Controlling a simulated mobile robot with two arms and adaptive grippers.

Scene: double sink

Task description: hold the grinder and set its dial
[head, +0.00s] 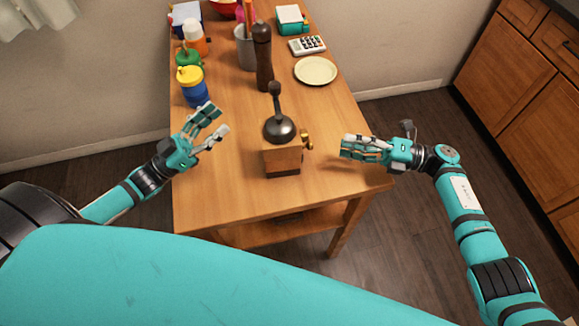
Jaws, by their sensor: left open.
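The grinder (283,157) stands upright near the middle of the table. It has a wooden box body, a dark metal dome and a crank with a dark knob on top. Its brass dial (306,140) is on the right side of the body. My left gripper (218,120) is open and empty, to the left of the grinder and apart from it. My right gripper (343,147) is to the right of the dial, its fingers pointing left towards it, with a gap between. Whether its fingers are apart is hard to see.
The wooden table (230,195) is clear in front of the grinder. Behind the grinder stand a tall dark pepper mill (264,60) and a grey canister (245,50). A yellow-lidded blue jar (192,87) is beyond my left gripper. A cream plate (316,70) and a calculator (307,45) lie at the back right.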

